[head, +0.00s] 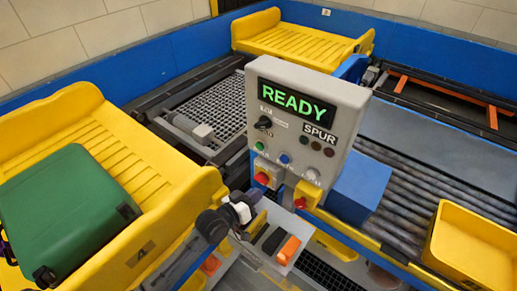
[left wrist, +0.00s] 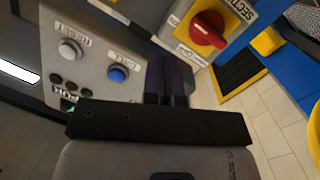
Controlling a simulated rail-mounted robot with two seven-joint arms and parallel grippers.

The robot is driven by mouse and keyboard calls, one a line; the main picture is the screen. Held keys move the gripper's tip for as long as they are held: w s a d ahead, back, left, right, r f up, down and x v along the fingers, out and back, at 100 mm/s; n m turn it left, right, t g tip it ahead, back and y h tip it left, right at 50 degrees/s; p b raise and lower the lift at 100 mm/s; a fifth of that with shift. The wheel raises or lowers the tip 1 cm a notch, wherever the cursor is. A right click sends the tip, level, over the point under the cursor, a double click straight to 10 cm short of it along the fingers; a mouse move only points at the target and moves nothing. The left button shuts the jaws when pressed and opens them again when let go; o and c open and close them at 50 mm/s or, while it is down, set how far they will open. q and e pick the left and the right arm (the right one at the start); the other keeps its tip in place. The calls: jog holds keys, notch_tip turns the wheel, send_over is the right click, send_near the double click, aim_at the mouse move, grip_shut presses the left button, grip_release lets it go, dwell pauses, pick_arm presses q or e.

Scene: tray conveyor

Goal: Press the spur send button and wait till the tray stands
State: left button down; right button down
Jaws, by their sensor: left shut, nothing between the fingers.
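The grey control box (head: 345,105) shows a lit green READY display (head: 296,102) and a SPUR label. Below are a green button (head: 259,146), a blue button (head: 285,158) and a pale button (head: 312,172). In the left wrist view the pale button (left wrist: 69,50) reads RESET and the blue button (left wrist: 117,74) reads CALL; a green spot shows at my gripper's edge, mostly hidden. My left gripper (head: 245,208) is shut and empty, low in front of the box; its dark fingers show in the wrist view (left wrist: 168,82). A yellow tray (head: 150,165) holds a green suitcase (head: 65,205). My right gripper is out of view.
Another yellow tray (head: 300,40) stands empty at the back. A blue box (head: 357,187) and yellow bin (head: 478,245) stand right, by rollers (head: 400,200). A small shelf holds an orange item (head: 288,250).

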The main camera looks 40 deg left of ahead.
aim_at(260, 146)
pick_arm(q)
jog(key=s+a+r+n+t+y, duration=0.2)
jog(key=r+n+t+y, duration=0.2)
jog(key=r+n, duration=0.1)
jog(key=s+a+r+n+t+y, duration=0.2)
jog(key=a+r+n+t+y, duration=0.1)
jog(key=n, duration=0.4)
notch_tip(260, 146, up, 2)
jog(key=shift+s+a+r+t+y, duration=0.3)
jog(key=shift+t+y, duration=0.6)
jog(key=shift+t, duration=0.2)
jog(key=shift+w+f, duration=0.1)
jog(key=w+b, duration=0.3)
jog(key=w, duration=0.5)
jog(key=shift+w+a, duration=0.25)
jog(key=shift+w, duration=0.05)
